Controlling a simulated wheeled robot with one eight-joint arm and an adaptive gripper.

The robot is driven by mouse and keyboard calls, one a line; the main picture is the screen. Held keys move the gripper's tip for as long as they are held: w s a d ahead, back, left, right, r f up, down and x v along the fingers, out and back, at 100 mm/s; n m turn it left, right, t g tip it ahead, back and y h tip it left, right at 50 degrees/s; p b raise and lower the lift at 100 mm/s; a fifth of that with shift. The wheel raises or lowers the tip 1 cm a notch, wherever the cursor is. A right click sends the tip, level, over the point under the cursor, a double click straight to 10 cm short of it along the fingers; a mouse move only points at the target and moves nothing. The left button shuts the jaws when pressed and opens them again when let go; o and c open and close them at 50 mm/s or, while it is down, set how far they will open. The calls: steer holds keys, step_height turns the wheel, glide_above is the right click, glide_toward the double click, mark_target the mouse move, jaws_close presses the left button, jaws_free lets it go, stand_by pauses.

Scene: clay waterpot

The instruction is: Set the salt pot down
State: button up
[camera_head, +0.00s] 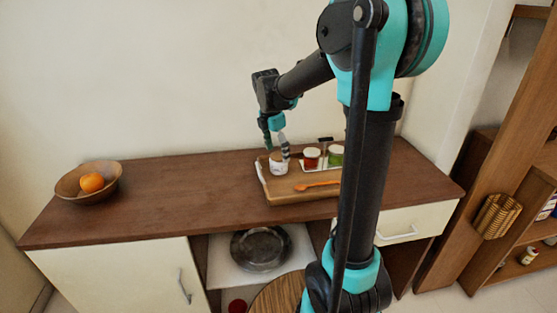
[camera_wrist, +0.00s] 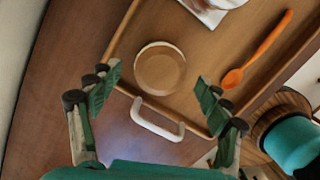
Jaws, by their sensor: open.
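The salt pot (camera_head: 278,165) is a small white pot with a pale wooden lid. It stands upright on the left part of the wooden tray (camera_head: 290,199). In the wrist view the pot (camera_wrist: 160,68) shows from above as a round lid, inside the tray's edge and near its white handle (camera_wrist: 157,122). My gripper (camera_head: 277,146) is over the pot in the head view. In the wrist view my gripper (camera_wrist: 158,82) is open, its fingers apart on either side of the pot's near edge. I cannot tell whether a finger touches it.
An orange spoon (camera_head: 317,185) lies on the tray, right of the pot. Behind it, a red jar (camera_head: 311,158) and a green jar (camera_head: 336,155) stand on a small white dish. A bowl (camera_head: 75,188) with an orange is far left. The counter between is clear.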

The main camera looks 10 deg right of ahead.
mark_target(275, 156)
steer(key=r, duration=0.5)
steer(key=a+r, duration=0.1)
steer(key=r, duration=0.1)
steer(key=shift+s+r, duration=0.25)
steer(key=shift+r, duration=0.05)
